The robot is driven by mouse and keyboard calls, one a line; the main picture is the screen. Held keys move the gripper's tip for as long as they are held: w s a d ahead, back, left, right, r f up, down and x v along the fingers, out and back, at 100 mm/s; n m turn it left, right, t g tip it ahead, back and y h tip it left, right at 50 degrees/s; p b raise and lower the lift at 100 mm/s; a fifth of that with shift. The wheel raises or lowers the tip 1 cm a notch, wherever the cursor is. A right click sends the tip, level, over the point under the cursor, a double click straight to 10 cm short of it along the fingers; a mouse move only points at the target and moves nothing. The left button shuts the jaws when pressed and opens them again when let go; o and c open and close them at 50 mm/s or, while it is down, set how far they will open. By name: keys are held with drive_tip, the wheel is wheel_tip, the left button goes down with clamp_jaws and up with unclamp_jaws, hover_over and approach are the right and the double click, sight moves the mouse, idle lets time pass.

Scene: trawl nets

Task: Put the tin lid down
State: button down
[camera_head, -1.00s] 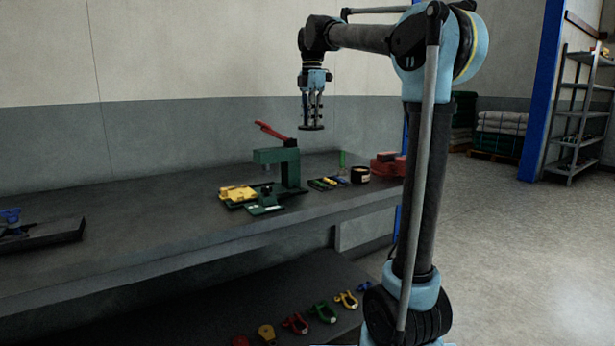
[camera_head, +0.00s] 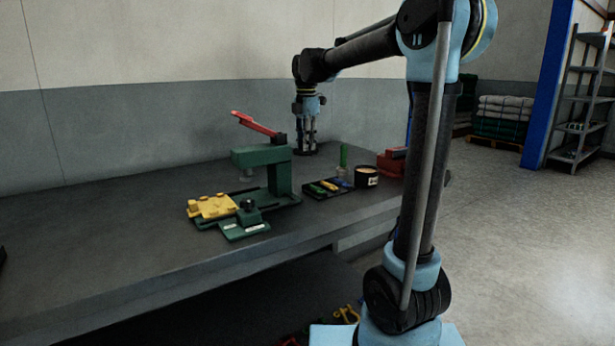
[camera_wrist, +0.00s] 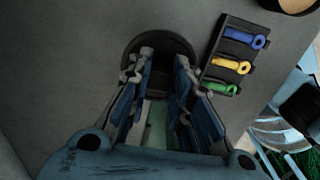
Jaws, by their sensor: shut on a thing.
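The tin lid (camera_wrist: 163,42) is a dark round disc between my gripper's fingers in the wrist view. In the head view the lid (camera_head: 305,152) is a thin dark disc beneath the fingers, low over the bench (camera_head: 110,200), behind the green press. My gripper (camera_head: 308,140) points straight down and is shut on the lid; it also fills the middle of the wrist view (camera_wrist: 160,75). I cannot tell whether the lid touches the bench top. A dark open tin (camera_head: 367,177) with a pale label stands to the right, nearer the bench's front edge.
A green press (camera_head: 265,160) with a red lever stands left of my gripper, with a yellow block (camera_head: 211,206) before it. A black tray (camera_head: 328,189) of coloured tools, a clear cup with green contents (camera_head: 343,165) and a red box (camera_head: 391,163) stand nearby.

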sight(306, 153)
wheel_tip(306, 153, down, 4)
drive_tip(key=shift+f, duration=2.8)
drive_tip(key=c, duration=1.5)
unclamp_jaws()
drive_tip(key=shift+o, duration=0.2)
wheel_tip(306, 153, up, 12)
drive_tip(key=shift+r, duration=0.1)
drive_tip(key=shift+s, duration=0.1)
